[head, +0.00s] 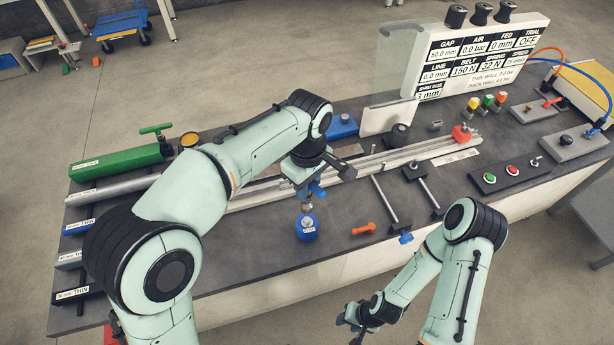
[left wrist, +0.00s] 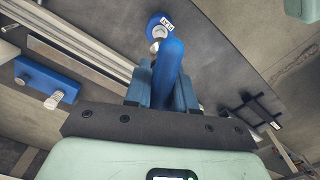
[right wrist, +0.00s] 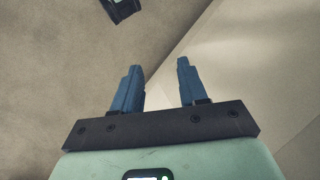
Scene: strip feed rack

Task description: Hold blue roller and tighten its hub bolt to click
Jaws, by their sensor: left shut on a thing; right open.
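The blue roller (head: 307,229) with a white label stands on the bench top, a silver piece on its top. It also shows in the left wrist view (left wrist: 156,22), beyond my fingertips. My left gripper (head: 312,190) is just above it, shut on a blue elongated thing (left wrist: 169,70). That thing points toward the silver hub bolt (left wrist: 158,33); I cannot tell whether they touch. The roller is not between the left fingers. My right gripper (head: 356,318) is open and empty in front of the bench; its parted fingers show in the right wrist view (right wrist: 157,85).
An orange tool (head: 364,228) lies right of the roller. Metal rails (head: 375,160) run behind.

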